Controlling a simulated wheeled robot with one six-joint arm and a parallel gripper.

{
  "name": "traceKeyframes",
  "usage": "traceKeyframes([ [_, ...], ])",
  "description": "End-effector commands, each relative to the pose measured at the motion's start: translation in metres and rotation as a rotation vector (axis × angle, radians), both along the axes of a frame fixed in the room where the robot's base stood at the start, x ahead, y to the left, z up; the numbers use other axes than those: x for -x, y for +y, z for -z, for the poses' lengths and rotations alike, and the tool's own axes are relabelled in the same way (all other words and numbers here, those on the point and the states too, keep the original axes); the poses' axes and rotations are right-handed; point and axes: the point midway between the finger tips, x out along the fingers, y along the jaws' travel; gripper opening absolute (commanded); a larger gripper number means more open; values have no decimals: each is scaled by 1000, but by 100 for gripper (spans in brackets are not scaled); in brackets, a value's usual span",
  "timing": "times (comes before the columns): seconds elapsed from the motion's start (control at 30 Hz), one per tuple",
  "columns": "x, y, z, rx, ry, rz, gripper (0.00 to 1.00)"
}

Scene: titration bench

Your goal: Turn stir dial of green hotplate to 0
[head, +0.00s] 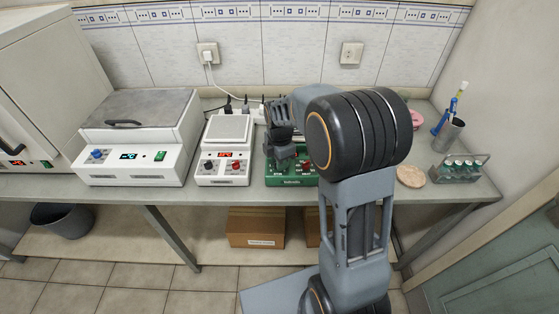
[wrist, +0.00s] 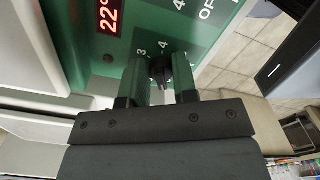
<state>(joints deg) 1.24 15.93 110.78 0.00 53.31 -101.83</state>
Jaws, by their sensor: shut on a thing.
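The green hotplate (head: 292,182) stands on the bench, partly hidden behind my arm. Its green front panel (wrist: 120,25) fills the top of the wrist view, with a red-lit display reading about 22° (wrist: 108,14). My gripper (wrist: 160,76) is at the panel, its two fingers shut on a black dial (wrist: 159,66). Numbers such as 3 and 4 are printed around that dial. The dial's name and exact setting are not readable. In the head view my gripper (head: 284,152) is at the panel's left part, and a red dial (head: 307,165) shows to its right.
A white hotplate (head: 224,155) stands close to the left, with a larger white bath unit (head: 140,140) beyond it. To the right are a cork-coloured disc (head: 410,176) and a rack of small bottles (head: 460,169). Cables run along the wall behind.

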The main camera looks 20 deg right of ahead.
Motion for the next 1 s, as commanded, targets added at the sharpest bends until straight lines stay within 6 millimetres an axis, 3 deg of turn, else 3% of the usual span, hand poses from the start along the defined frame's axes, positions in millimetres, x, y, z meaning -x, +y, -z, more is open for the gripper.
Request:
traceKeyframes([
  [0.3,-2,0,-2,0,-7,-96,3],
  [0.83,-2,0,-2,0,-7,-113,3],
  [0.87,-2,0,-2,0,-7,-112,30],
  [1.0,-2,0,-1,0,-5,-112,43],
])
